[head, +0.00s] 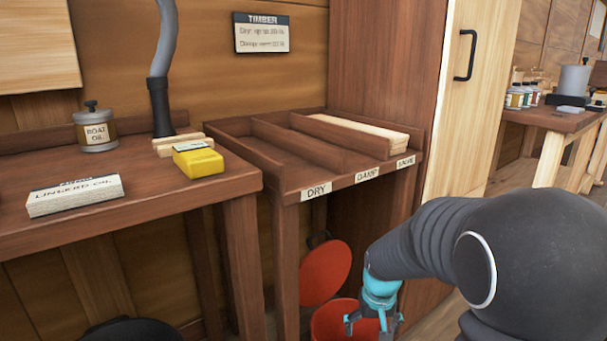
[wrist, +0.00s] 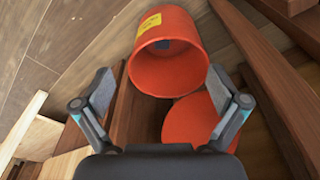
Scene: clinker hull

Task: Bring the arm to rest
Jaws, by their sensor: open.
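My dark arm reaches in from the right in the head view and points down, ending in my gripper (head: 374,324) with teal parts. It is beside and partly in front of an orange bucket (head: 328,318) below the bench. In the wrist view my gripper (wrist: 161,82) has its two fingers spread wide with nothing between them. The open bucket (wrist: 190,62) lies ahead of the fingers there, with a small dark blue item (wrist: 163,45) inside. A round orange lid (head: 326,272) leans behind the bucket, and it also shows in the wrist view (wrist: 192,122).
A timber rack (head: 290,178) with DRY, DAMP and a third label holds a pale plank (head: 362,132). The left bench (head: 150,205) bears an oil tin (head: 96,130), a labelled block (head: 75,196) and a yellow block (head: 198,162). A tall cabinet (head: 462,120) stands behind my arm.

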